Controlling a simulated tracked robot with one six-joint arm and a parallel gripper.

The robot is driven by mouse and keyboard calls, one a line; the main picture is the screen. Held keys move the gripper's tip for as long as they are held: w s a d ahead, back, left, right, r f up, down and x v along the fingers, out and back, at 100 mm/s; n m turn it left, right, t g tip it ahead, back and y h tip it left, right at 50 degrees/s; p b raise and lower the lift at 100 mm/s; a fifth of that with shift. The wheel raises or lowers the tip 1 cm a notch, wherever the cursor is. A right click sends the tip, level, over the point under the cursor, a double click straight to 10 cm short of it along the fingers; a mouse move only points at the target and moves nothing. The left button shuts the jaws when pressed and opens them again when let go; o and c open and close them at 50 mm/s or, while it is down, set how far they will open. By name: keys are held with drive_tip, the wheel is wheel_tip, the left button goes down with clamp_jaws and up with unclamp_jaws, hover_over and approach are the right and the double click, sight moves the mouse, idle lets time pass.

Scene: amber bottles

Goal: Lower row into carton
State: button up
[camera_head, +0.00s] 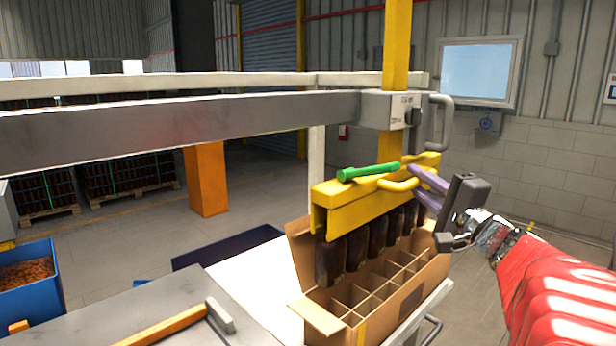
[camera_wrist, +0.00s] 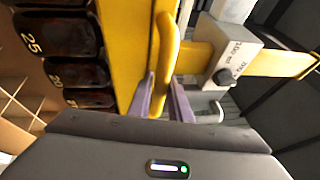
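A yellow lifting beam (camera_head: 375,200) holds a row of dark amber bottles (camera_head: 358,247) hanging upright beneath it. The row is over the open cardboard carton (camera_head: 410,300), whose dividers form empty-looking cells near the front. The bottle bases are near the divider tops; the far ones are partly hidden. The beam has a yellow loop handle (camera_head: 398,184), also in the wrist view (camera_wrist: 168,45). My gripper (camera_head: 412,178) has its purple fingers on either side of the handle's end. In the wrist view the fingers (camera_wrist: 162,80) straddle it; whether they pinch it is unclear.
A yellow post (camera_head: 397,50) with a grey clamp block (camera_head: 392,110) stands behind the beam, beside a long grey rail (camera_head: 180,125). A green-handled bar (camera_head: 368,172) lies on the beam.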

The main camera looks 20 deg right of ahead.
clamp_jaws()
